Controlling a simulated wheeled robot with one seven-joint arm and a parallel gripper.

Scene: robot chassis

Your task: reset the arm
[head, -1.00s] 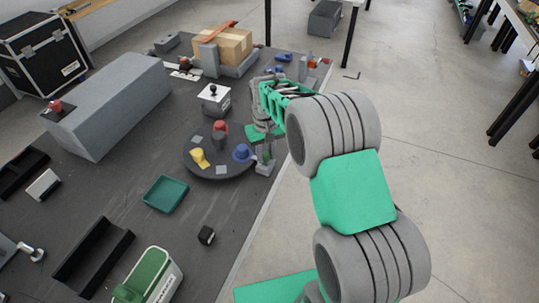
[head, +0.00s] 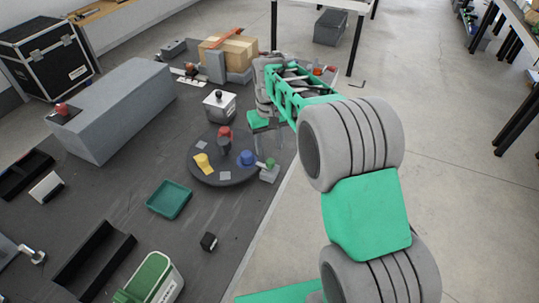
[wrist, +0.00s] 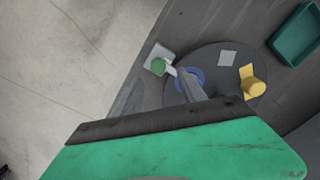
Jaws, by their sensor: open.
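My arm (head: 360,140), grey and green, reaches up the middle of the head view and bends over toward the table's right edge. My gripper (head: 267,142) points down at its end, over the right side of a dark round disc (head: 207,179). In the wrist view my gripper (wrist: 160,92) shows two grey fingers apart, with nothing between them held. One finger partly covers a blue piece (wrist: 183,80) on the disc. The blue piece also shows in the head view (head: 246,158).
The disc also bears yellow (head: 203,162) and red (head: 225,132) pieces. A small grey block with a green knob (head: 269,172) stands beside it. A teal tray (head: 169,199), a black cube (head: 209,242) and a long grey box (head: 112,108) are left. Open floor lies right.

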